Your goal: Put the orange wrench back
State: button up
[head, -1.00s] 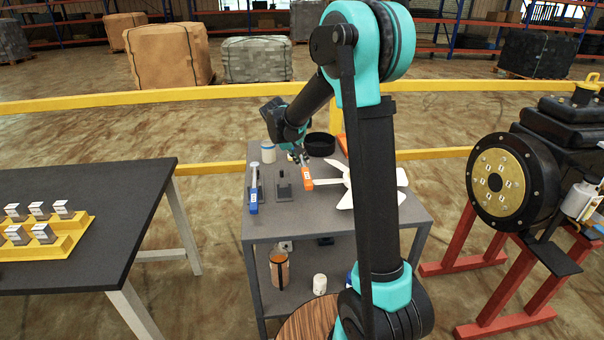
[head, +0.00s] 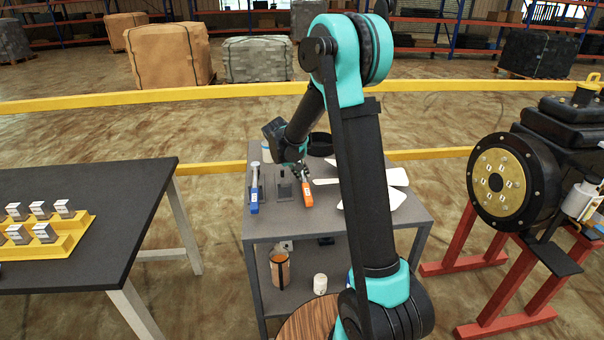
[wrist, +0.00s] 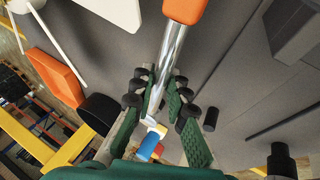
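The orange wrench (head: 307,194) has an orange handle and a bright metal shaft. My gripper (head: 299,171) is shut on its shaft over the grey cart top (head: 330,226). In the wrist view, the shaft runs between the green finger pads of my gripper (wrist: 163,95), and the orange handle (wrist: 185,10) points to the top edge. A dark holder (head: 284,190) sits between the two wrenches. I cannot tell whether the orange wrench touches the cart.
A white bladed part (head: 391,196) lies on the cart's right, partly behind my arm. A black round bowl (head: 320,143) is at the cart's back. A dark table (head: 90,220) with a yellow tray (head: 45,245) stands left. A black machine (head: 515,185) on red legs stands right.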

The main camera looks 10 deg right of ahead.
jog(key=o, duration=0.4)
jog(key=shift+c, duration=0.2)
jog(key=v, duration=1.1)
jog(key=s+d+f, duration=0.1)
jog(key=s+d, duration=0.2)
jog(key=s, duration=0.2)
jog(key=s+d+f+y, duration=0.1)
jog(key=s+d, duration=0.2)
jog(key=s, duration=0.3)
jog(key=s+d+f+y, duration=0.1)
jog(key=s+d+f, duration=0.1)
jog(key=s, duration=0.4)
jog(key=shift+d, duration=0.5)
jog(key=s+d+f+y, duration=0.1)
jog(key=s+f, duration=0.2)
jog(key=s, duration=0.4)
jog(key=s+f+y, duration=0.1)
jog(key=s+f, duration=0.2)
jog(key=s, duration=0.4)
jog(key=shift+d+f+m, duration=0.25)
jog(key=shift+d+m, duration=0.1)
jog(key=shift+m, duration=0.05)
